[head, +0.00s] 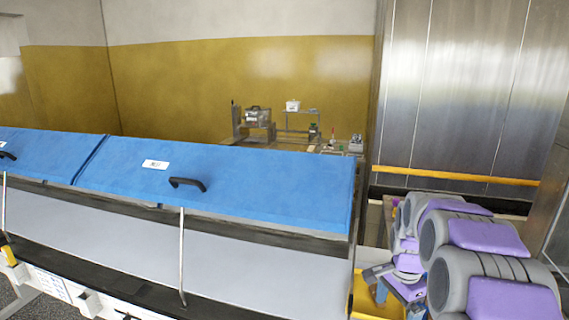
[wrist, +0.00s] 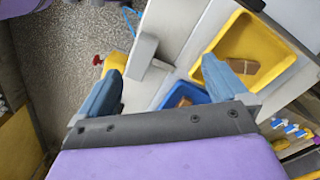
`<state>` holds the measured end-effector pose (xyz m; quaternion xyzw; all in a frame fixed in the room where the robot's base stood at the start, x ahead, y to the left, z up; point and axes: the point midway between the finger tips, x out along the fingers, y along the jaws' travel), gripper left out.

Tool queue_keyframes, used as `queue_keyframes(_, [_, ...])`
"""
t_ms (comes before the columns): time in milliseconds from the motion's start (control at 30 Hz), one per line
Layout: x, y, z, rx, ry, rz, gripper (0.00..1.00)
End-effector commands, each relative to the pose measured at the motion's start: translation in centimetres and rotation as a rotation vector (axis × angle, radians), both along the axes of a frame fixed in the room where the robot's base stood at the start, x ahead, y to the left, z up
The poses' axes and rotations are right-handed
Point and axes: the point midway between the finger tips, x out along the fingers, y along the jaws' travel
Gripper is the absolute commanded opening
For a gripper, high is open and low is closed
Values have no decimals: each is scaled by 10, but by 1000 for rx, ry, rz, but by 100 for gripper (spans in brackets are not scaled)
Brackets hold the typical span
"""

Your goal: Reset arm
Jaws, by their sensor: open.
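My gripper (wrist: 163,65) is open in the wrist view, with its two blue-grey fingers wide apart and nothing held between them. A light grey surface and a grey block (wrist: 148,57) show beyond the gap between the fingers. My arm, grey with purple panels, is folded at the lower right of the head view. The gripper end is small there and partly hidden, beside a yellow tray (head: 372,300).
The wrist view shows a yellow tray (wrist: 285,55) with brown pieces, a blue tray (wrist: 181,88) and a red knob (wrist: 98,59). In the head view, a long machine with blue lids (head: 255,180) fills the left. A bench with equipment (head: 258,117) stands behind.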

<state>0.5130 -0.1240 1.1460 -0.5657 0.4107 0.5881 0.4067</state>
Motion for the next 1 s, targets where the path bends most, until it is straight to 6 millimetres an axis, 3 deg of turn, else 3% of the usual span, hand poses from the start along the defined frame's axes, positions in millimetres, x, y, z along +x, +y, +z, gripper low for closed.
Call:
queue_keyframes(267, [-75,48,28,15,19,304,100])
queue_keyframes(500, [-153,83,38,36,47,595,100])
queue_keyframes(800, [-257,112,33,68,80,946,100])
queue_keyframes(1000, [-313,121,22,90,94,1135,100])
